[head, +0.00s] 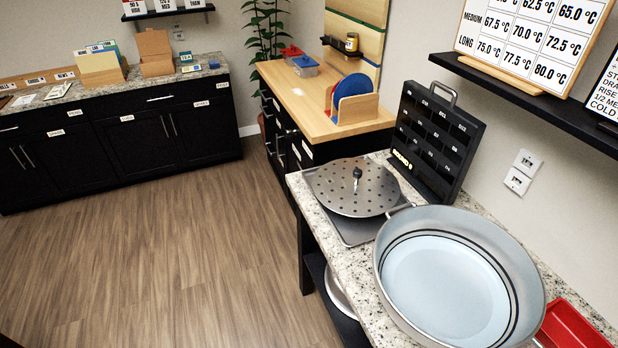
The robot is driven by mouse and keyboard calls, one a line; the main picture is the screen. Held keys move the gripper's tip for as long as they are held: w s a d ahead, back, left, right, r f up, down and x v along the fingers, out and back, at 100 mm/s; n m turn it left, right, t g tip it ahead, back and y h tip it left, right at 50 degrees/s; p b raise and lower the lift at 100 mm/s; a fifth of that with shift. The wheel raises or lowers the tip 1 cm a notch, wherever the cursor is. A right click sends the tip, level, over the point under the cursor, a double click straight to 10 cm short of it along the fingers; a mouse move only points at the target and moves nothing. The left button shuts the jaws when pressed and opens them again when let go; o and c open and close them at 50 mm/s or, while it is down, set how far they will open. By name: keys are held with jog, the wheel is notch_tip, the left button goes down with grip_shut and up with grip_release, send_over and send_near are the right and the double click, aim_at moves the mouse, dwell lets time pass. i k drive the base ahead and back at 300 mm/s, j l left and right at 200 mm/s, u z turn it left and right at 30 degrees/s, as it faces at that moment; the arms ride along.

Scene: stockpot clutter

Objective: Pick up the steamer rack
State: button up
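The steamer rack (353,188) is a round grey metal disc with many small holes. A short dark upright knob (357,174) stands at its middle. It lies flat over a square grey plate (362,230) on the speckled stone counter, to the left of and behind a large pot. I cannot tell whether the rack touches the plate directly. My gripper does not show in the head view.
The large metal pot (386,284) stands close in front of the rack, its handle near the rack's edge. A black slotted board (436,139) with a handle stands behind the rack. A red tray (572,328) lies at the right. Open wooden floor (170,240) is at the left.

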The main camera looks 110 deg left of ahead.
aim_at(350, 187)
jog(key=u, duration=3.35)
jog(key=i+j+z, duration=0.1)
jog(key=z, duration=0.3)
jog(key=i+j+z, duration=0.15)
jog(key=z, duration=0.3)
jog(key=i+j+z, duration=0.1)
jog(key=z, duration=0.3)
jog(key=i+j+z, duration=0.15)
jog(key=j, duration=0.4)
jog(key=i+j+z, duration=0.1)
jog(key=j, duration=0.5)
jog(key=i+j+z, duration=0.15)
jog(key=j, duration=0.4)
jog(key=i+j+z, duration=0.1)
jog(key=j, duration=0.5)
jog(key=i+j+z, duration=0.15)
jog(key=j, duration=0.5)
jog(key=i+j, duration=0.1)
jog(key=j, duration=0.45)
